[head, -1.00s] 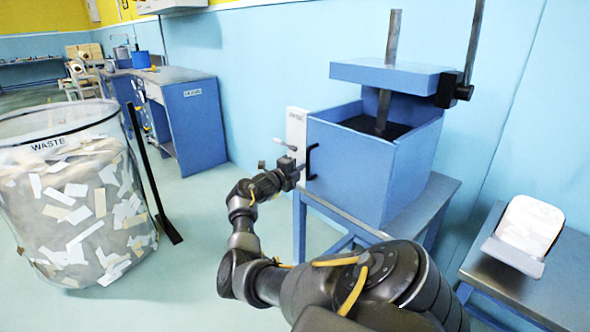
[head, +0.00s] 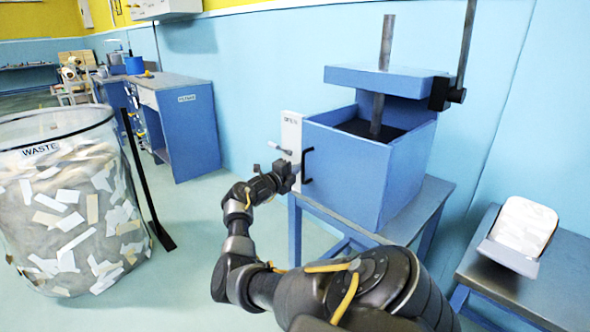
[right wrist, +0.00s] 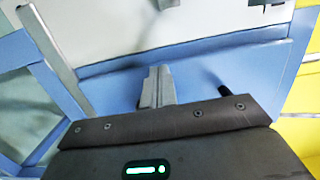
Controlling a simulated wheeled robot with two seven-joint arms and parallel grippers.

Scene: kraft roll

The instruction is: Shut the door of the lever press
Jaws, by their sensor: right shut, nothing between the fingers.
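The lever press (head: 418,165) is a blue box on a stand, with a dark open top under a raised blue plate. Its front door (head: 343,170) is a blue panel with a black handle (head: 307,165) near its left edge. It looks close to the box; I cannot tell whether it is fully shut. A white panel with a small lever (head: 290,135) stands left of the door. My right gripper (head: 289,174) is shut and empty, just left of the handle. In the right wrist view its closed fingers (right wrist: 156,86) are in front of a blue surface. My left gripper is out of view.
A clear waste bin (head: 70,215) full of paper scraps stands at the left, with a black upright bar beside it. A blue workbench (head: 185,125) is behind. A metal table (head: 550,285) with a pale tray is at the right. Floor between bin and press is free.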

